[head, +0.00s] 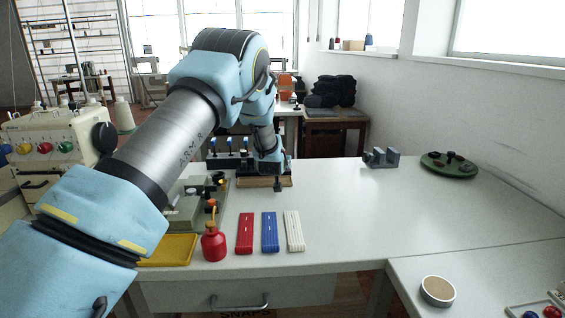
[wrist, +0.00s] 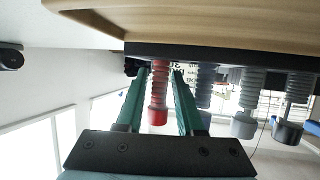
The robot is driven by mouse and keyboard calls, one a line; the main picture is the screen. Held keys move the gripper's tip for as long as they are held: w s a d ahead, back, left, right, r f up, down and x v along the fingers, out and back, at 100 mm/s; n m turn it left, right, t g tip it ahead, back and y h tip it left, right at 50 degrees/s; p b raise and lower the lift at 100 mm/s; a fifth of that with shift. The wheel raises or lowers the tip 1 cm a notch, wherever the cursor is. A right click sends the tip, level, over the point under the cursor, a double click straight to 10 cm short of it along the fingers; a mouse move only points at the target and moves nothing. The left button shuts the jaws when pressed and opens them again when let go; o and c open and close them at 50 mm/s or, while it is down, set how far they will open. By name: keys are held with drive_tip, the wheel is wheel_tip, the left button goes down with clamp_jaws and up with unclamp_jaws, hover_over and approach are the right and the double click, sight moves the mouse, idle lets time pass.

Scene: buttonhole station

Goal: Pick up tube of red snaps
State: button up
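In the wrist view, which looks upside down, a ribbed tube with a red end (wrist: 158,100) stands between the two green fingers of my gripper (wrist: 161,78). The fingers are apart, one on each side, with a visible gap to the tube. The tube is still at the dark rack bar (wrist: 225,52). In the head view my gripper (head: 277,184) is low at the rack on the far part of the table; my arm hides the red tube there.
A dark blue tube (wrist: 204,88) and grey tubes (wrist: 244,105) stand beside the red one. In front of the rack lie red (head: 245,233), blue (head: 270,232) and white (head: 294,231) strips, a red oil can (head: 214,244) and a yellow tray (head: 170,250). The table's right half is mostly clear.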

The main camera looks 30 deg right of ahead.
drive_tip(key=shift+x, duration=1.25)
drive_tip(key=shift+c, duration=0.3)
clamp_jaws()
